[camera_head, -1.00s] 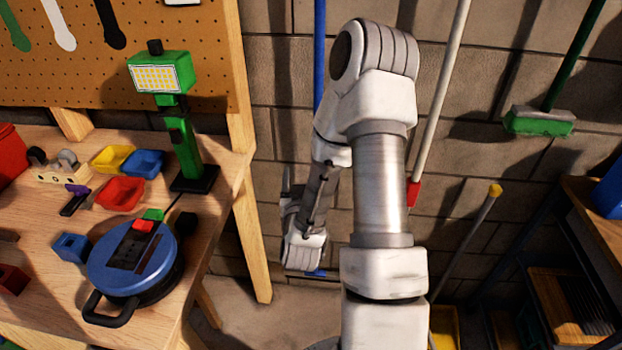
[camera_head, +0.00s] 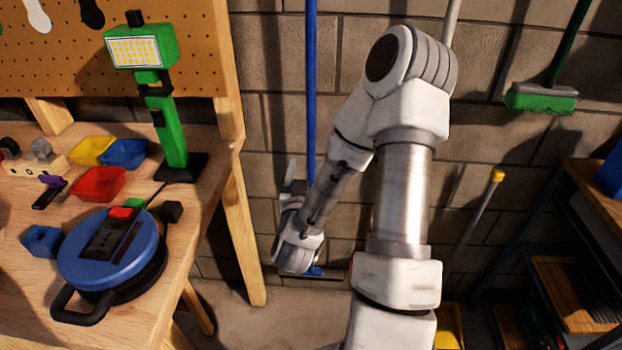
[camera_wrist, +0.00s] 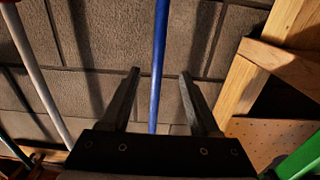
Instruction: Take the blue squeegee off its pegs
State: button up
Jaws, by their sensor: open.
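The blue squeegee's long handle (camera_head: 311,90) stands upright against the block wall, left of my arm. Its lower part is partly hidden behind my wrist, with a bit of blue (camera_head: 315,271) showing below. In the wrist view the blue handle (camera_wrist: 158,60) runs between the two fingers of my gripper (camera_wrist: 160,73). The fingers are spread and empty, with a gap on each side of the handle. How far the handle lies beyond the fingertips is hard to tell. In the head view my gripper (camera_head: 292,178) is mostly hidden by my wrist. The pegs cannot be made out.
A wooden workbench (camera_head: 215,185) with a green work lamp (camera_head: 165,110) and a blue cable reel (camera_head: 108,250) stands left. A white pole (camera_wrist: 35,75) hangs beside the squeegee. A green broom (camera_head: 540,97) and a dark shelf (camera_head: 590,215) are at right.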

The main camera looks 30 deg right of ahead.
aim_at(310, 140)
jog(key=b+x, duration=0.1)
jog(key=x, duration=0.8)
jog(key=shift+w+d, duration=0.2)
jog(key=shift+r+b+x, duration=0.15)
jog(key=shift+b+x, duration=0.1)
jog(key=shift+x, duration=1.1)
jog(key=shift+r+b+x, duration=0.15)
jog(key=shift+b+x, duration=0.1)
jog(key=shift+x, duration=1.15)
jog(key=shift+s+d, duration=0.1)
grip_shut()
jog(key=shift+r, duration=0.1)
